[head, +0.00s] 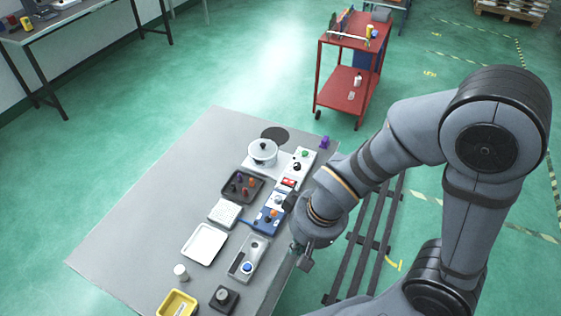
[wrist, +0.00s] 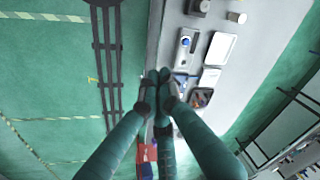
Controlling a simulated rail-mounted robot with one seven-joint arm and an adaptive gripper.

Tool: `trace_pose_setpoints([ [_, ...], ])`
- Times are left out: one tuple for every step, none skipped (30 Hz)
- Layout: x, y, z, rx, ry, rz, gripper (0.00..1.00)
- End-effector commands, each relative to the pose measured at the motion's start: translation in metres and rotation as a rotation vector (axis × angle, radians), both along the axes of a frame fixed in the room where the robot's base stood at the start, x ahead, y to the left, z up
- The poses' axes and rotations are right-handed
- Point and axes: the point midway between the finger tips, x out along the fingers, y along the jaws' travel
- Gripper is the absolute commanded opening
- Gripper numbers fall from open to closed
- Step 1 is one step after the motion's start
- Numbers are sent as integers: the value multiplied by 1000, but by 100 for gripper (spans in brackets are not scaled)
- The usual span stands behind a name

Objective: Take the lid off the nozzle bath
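The likely nozzle bath is a white round pot (head: 264,160) near the far end of the grey table, standing on a white base. Its pale lid (head: 260,151) with a dark knob is seated on top. My gripper (head: 302,258) is by the table's right edge, well nearer than the pot and apart from it. In the wrist view my dark gripper fingers (wrist: 156,77) converge close together over the table edge, with nothing visible between them. Whether they are shut is unclear. The bath cannot be made out in the wrist view.
A dark round patch (head: 275,134) lies on the table behind the pot. A dark tray (head: 229,198) with coloured parts, a white tray (head: 204,259) and a yellow bin (head: 167,300) stand nearer. The table's left side is clear. A red cart (head: 335,92) stands beyond.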

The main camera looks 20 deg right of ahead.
Motion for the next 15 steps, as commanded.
trace_pose_setpoints([
  [0, 0, 0, 0, 0, 0, 0],
  [0, 0, 0, 0, 0, 0, 0],
  [0, 0, 0, 0, 0, 0, 0],
  [0, 0, 0, 0, 0, 0, 0],
  [0, 0, 0, 0, 0, 0, 0],
  [0, 0, 0, 0, 0, 0, 0],
  [0, 0, 0, 0, 0, 0, 0],
  [0, 0, 0, 0, 0, 0, 0],
  [0, 0, 0, 0, 0, 0, 0],
  [0, 0, 0, 0, 0, 0, 0],
  [0, 0, 0, 0, 0, 0, 3],
  [0, 0, 0, 0, 0, 0, 5],
  [0, 0, 0, 0, 0, 0, 7],
  [0, 0, 0, 0, 0, 0, 8],
  [0, 0, 0, 0, 0, 0, 11],
])
